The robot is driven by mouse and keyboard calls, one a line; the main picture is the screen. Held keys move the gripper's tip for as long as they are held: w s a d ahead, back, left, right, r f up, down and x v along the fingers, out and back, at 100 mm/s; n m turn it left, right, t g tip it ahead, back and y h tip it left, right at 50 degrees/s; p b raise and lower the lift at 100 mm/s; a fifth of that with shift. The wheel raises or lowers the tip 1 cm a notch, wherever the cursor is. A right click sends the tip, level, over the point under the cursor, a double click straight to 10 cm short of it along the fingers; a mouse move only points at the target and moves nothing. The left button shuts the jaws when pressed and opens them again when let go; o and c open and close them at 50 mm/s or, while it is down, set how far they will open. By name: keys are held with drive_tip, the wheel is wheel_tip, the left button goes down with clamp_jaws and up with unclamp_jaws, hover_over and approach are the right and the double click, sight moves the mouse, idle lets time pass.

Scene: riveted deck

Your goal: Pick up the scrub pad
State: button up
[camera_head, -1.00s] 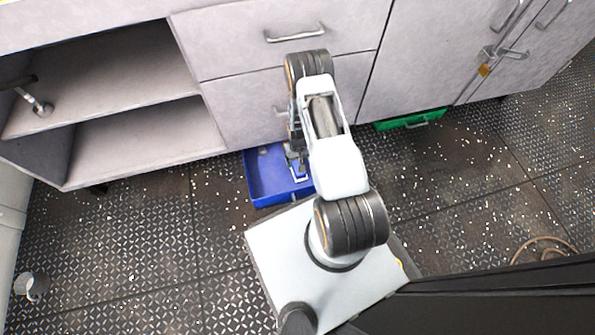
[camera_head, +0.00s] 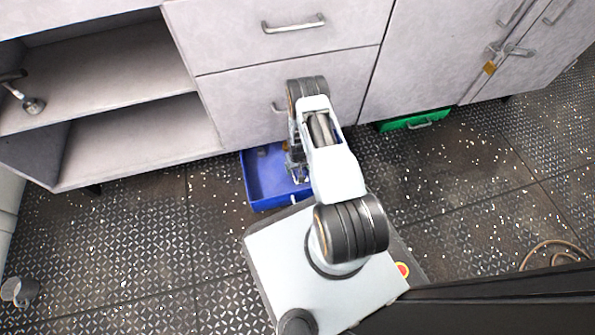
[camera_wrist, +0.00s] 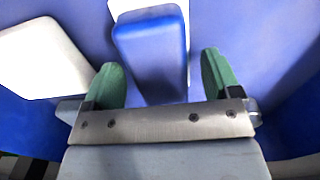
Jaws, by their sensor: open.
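A blue block (camera_wrist: 150,50), which looks like the scrub pad, lies in the wrist view between and ahead of my fingers. My gripper (camera_wrist: 165,80) is open, with one green fingertip on each side of the block's near part. I cannot tell whether either finger touches it. In the head view my gripper (camera_head: 298,174) is down inside the blue tray (camera_head: 270,202) on the floor. The block is not clear in that view, as my arm covers part of the tray.
A white slab (camera_wrist: 40,58) lies left of the block inside the tray. Grey drawers (camera_head: 285,70) rise behind the tray. A green tray (camera_head: 415,121) sits under the cabinet at right. A grey mug (camera_head: 18,291) is on the floor at far left.

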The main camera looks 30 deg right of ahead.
drive_tip(key=shift+r, duration=0.1)
drive_tip(key=c, duration=1)
drive_tip(key=shift+r+p, duration=0.3)
drive_tip(key=shift+r, duration=0.2)
wheel_tip(320, 180, up, 2)
drive_tip(key=shift+r+p, duration=0.2)
drive_tip(key=shift+p, duration=0.4)
drive_tip(key=shift+s+d+r+p, duration=1.25)
drive_tip(key=shift+s+r, duration=0.35)
drive_tip(key=shift+s, duration=0.35)
drive_tip(key=shift+s+d+r+p, duration=1.15)
drive_tip(key=shift+s+d+r, duration=0.35)
drive_tip(key=shift+s, duration=0.4)
drive_tip(key=shift+s+d+r+p, duration=1.2)
drive_tip(key=shift+s+r, duration=0.5)
drive_tip(key=shift+s, duration=0.25)
